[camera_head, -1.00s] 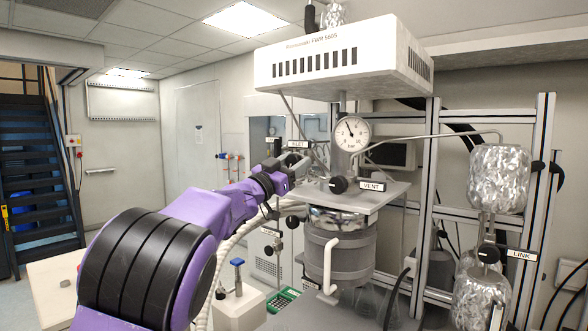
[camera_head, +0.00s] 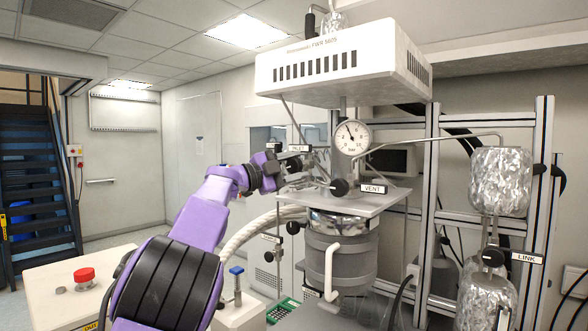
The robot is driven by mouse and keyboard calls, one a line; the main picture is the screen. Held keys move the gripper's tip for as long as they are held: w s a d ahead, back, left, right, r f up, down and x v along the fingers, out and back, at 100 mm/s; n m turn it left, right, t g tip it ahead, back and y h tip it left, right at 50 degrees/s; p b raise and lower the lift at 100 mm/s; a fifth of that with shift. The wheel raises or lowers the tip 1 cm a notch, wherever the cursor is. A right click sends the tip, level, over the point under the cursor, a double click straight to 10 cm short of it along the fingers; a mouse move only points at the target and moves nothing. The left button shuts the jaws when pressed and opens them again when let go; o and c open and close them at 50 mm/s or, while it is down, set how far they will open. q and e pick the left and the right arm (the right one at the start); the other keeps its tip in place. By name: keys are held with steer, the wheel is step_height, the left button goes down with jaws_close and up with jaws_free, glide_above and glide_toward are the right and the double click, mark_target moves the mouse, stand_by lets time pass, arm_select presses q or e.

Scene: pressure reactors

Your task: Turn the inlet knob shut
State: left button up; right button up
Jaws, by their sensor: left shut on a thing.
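The reactor (camera_head: 340,258) stands right of centre, with a metal top plate (camera_head: 355,202) and a pressure gauge (camera_head: 351,138). A label reading INLET (camera_head: 299,148) shows at the plate's back left. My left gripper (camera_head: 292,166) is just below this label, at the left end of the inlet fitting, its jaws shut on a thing. The inlet knob itself is hidden by the gripper. A black knob (camera_head: 340,187) sits beside the VENT label (camera_head: 373,189) at the plate's front. My right gripper is out of view.
A white hood (camera_head: 345,62) hangs above the reactor. Foil-wrapped vessels (camera_head: 500,182) and a metal frame stand on the right. A red button (camera_head: 84,275) sits on a pale surface at the lower left. Thin tubes run close around the inlet.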

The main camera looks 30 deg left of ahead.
arm_select(q)
steer(key=shift+f+m+g, duration=0.1)
steer(key=shift+m+g, duration=0.6)
steer(key=shift+m, duration=0.9)
steer(key=o, duration=1)
steer(key=b+v, duration=0.2)
steer(key=v, duration=0.1)
steer(key=shift+s+a+f+b, duration=0.1)
steer(key=shift+s+f+b, duration=0.15)
steer(key=shift+b, duration=0.15)
steer(key=b, duration=0.3)
glide_toward(290, 169)
steer(key=shift+w+r, duration=0.25)
steer(key=shift+r, duration=0.15)
